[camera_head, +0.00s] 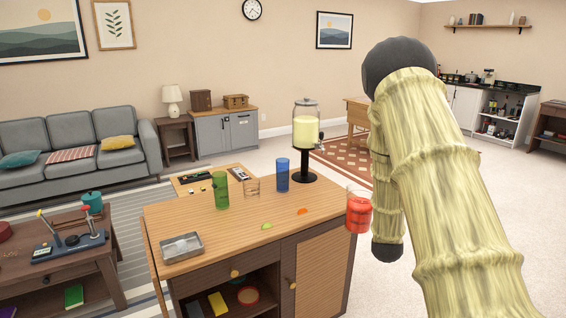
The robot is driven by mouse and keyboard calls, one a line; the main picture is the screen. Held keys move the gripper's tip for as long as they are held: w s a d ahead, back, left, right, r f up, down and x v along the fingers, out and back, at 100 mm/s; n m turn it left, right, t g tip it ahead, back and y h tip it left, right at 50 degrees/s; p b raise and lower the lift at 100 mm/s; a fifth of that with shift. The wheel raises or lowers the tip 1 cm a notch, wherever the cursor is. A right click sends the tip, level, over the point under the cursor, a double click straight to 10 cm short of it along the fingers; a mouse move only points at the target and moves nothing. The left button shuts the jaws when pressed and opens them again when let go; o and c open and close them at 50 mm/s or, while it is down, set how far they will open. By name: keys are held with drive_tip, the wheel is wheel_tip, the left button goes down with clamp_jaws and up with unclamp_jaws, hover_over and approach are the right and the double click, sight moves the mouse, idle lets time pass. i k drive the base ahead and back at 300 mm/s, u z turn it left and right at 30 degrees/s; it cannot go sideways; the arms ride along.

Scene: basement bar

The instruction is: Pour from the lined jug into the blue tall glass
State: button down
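The blue tall glass (282,175) stands upright near the back edge of the wooden cabinet top. A clear vessel with red liquid (358,212) shows at the cabinet's right end, just left of my arm; it looks like the lined jug, but its markings are too small to be sure. It looks nearly upright, and its right side is close to or partly behind my arm. I cannot tell whether it is held or what supports it. My gripper does not show; my arm fills the right of the view and may hide it.
On the cabinet top (210,222) stand a green tall glass (221,190) and a clear glass (252,187), left of the blue one. A metal tray (181,248), a green wedge (267,226) and an orange piece (302,211) lie in front. A drink dispenser (306,130) stands behind.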

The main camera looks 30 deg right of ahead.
sight(282, 164)
drive_tip(key=i, duration=1)
